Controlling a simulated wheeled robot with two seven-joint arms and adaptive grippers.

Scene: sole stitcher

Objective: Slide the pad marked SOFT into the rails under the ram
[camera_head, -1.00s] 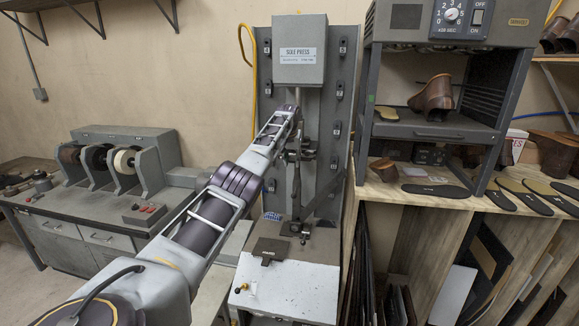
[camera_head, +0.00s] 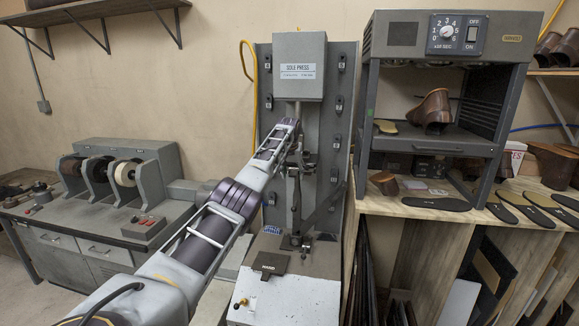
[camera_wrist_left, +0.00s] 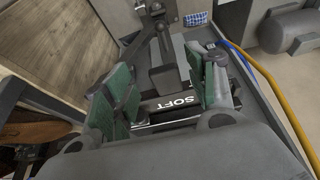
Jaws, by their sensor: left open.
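The black pad with white SOFT lettering (camera_wrist_left: 174,104) shows in the left wrist view, between the fingers of my left gripper (camera_wrist_left: 160,84). The fingers have green pads and stand open on either side of it. I cannot tell whether they touch it, or how it sits relative to the rails. A grey block (camera_wrist_left: 165,76) stands just beyond the pad. In the head view my left arm reaches to the sole press (camera_head: 299,70), below its head by the ram rod (camera_head: 297,110). The fingers are hard to make out there. My right gripper is not in view.
A dark plate with pale lettering (camera_head: 271,262) lies on the press's front table (camera_head: 285,300). A grey oven cabinet (camera_head: 448,38) and a wooden bench with soles (camera_head: 436,204) stand right. A grinder (camera_head: 124,172) stands left. A yellow hose (camera_wrist_left: 280,105) runs beside the press.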

